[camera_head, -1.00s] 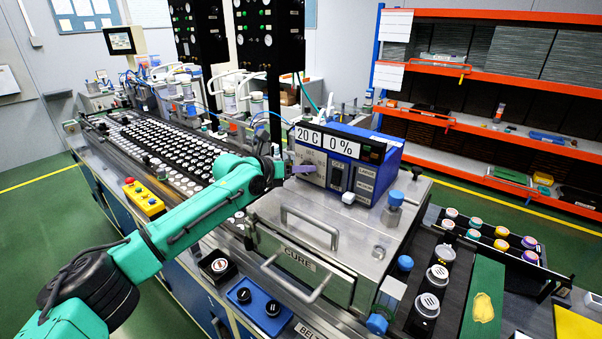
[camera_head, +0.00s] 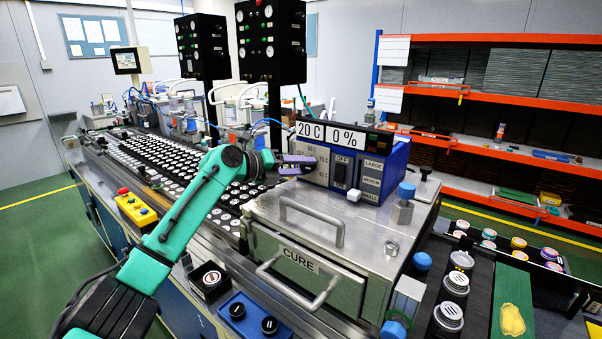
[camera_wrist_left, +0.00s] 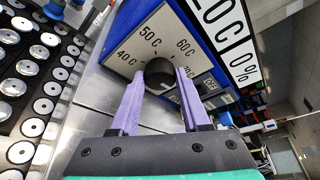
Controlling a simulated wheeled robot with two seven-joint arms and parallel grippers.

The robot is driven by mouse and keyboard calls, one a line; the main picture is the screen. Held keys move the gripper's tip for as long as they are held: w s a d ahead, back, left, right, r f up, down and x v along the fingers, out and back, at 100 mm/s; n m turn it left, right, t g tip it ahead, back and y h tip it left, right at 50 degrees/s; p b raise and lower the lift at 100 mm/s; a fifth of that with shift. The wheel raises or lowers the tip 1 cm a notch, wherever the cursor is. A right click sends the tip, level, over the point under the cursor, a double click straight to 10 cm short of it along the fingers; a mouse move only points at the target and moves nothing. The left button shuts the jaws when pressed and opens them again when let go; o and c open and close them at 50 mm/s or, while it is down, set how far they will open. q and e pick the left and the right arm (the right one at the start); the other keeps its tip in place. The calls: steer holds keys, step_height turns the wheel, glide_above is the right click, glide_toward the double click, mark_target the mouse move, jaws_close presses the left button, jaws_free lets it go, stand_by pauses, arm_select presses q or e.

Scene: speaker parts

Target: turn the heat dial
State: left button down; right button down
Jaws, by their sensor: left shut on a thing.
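The heat dial (camera_wrist_left: 159,72) is a round black knob on the grey face of the blue control box (camera_head: 392,155). In the left wrist view it sits between the two purple fingers of my left gripper (camera_wrist_left: 160,82), which is shut on it. Marks for 40, 50 and 60 C show around the dial. In the head view my left gripper (camera_head: 298,165) is at the left part of the box face and hides the dial. The display (camera_head: 331,134) on the box reads 20 C and 0 %. My right gripper is not in view.
The box stands on a steel oven with a CURE drawer (camera_head: 300,257) and bar handles. A conveyor with several round parts (camera_head: 165,158) lies to the left. Orange shelves (camera_head: 500,94) are behind.

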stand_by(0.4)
arm_select(q)
steer(key=shift+c, duration=1.9)
jaws_free()
steer(key=shift+s+a+f, duration=0.1)
steer(key=shift+s+a, duration=0.05)
steer(key=shift+a, duration=0.05)
steer(key=b+v, duration=0.6)
steer(key=v, duration=0.7)
steer(key=shift+a, duration=0.1)
steer(key=shift+s+a+r, duration=0.25)
steer(key=shift+s, duration=0.05)
